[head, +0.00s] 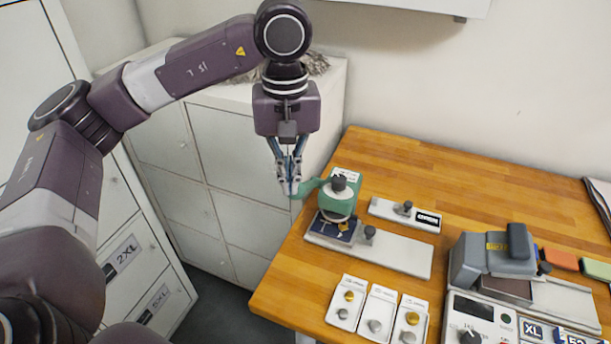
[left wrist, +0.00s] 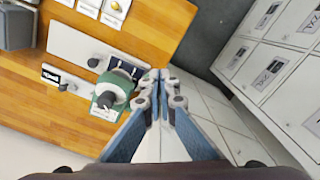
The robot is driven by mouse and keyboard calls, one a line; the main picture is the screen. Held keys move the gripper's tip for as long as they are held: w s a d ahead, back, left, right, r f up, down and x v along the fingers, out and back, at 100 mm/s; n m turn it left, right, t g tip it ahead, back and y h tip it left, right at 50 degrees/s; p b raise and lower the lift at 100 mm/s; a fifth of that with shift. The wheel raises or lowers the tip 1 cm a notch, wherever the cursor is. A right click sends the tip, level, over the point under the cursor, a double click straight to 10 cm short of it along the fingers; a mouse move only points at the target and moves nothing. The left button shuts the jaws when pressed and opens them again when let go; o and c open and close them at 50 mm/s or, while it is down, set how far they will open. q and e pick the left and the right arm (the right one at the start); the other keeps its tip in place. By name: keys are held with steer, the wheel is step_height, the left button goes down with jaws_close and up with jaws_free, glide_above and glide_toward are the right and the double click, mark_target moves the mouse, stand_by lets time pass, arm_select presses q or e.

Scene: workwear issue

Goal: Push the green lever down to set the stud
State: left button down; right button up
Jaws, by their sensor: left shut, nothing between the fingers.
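The green stud press (head: 338,203) stands on a white base plate (head: 400,252) near the left edge of the wooden table. Its green lever (head: 309,187) sticks out to the left. A dark blue piece (head: 335,229) lies under the press head. My left gripper (head: 292,190) is shut and empty, pointing down with its tips right at the lever's outer end; I cannot tell whether they touch. In the left wrist view the press (left wrist: 112,92) lies just left of the shut fingertips (left wrist: 158,76), which hide part of the lever. My right gripper is not in view.
Small white trays with studs (head: 376,312) stand in front of the press. A white plate with a dark knob (head: 405,212) lies behind it. A grey machine (head: 490,262) stands at the right. Lockers (head: 205,175) stand left of the table. The table's back is clear.

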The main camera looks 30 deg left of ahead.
arm_select(q)
step_height(320, 180, up, 6)
steer(key=p, duration=0.3)
stand_by(0.4)
stand_by(0.5)
